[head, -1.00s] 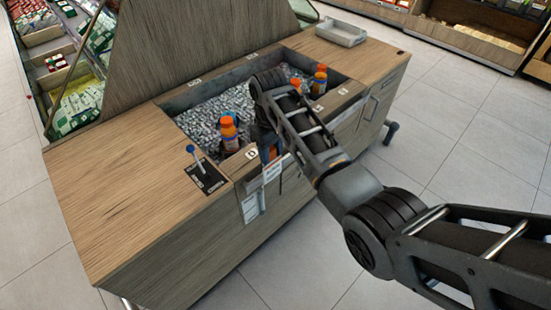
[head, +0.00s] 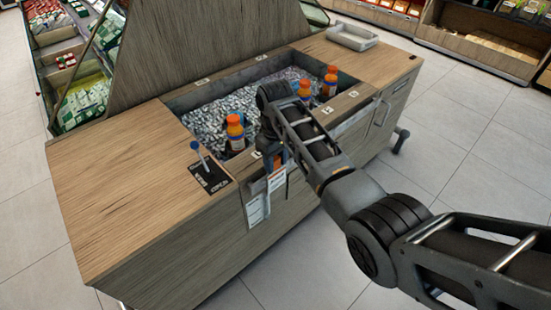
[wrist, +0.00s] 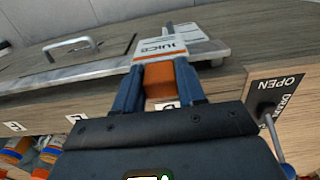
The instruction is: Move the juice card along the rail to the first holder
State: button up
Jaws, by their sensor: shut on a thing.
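My gripper (wrist: 160,88) is shut on the orange grip block (wrist: 159,80) of the juice card, with one blue finger on each side. The white-and-grey card (wrist: 163,47), printed JUICE, extends beyond the fingertips at the counter's front in the wrist view. In the head view the card (head: 277,180) hangs at the front edge below my gripper (head: 272,160), partly covered by it. A pale metal rail (wrist: 60,83) runs along the front in the wrist view. A pale holder or panel (head: 257,210) sits just left of and below the card; its contact with the card is unclear.
Orange-capped bottles (head: 235,132) stand in the ice bin (head: 205,112) behind the front edge. A grey tray (head: 352,36) is at the far right. The left countertop (head: 120,180) is clear.

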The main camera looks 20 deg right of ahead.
jog(key=shift+f, duration=0.1)
jog(key=o, duration=1.1)
jog(key=shift+r, duration=3.85)
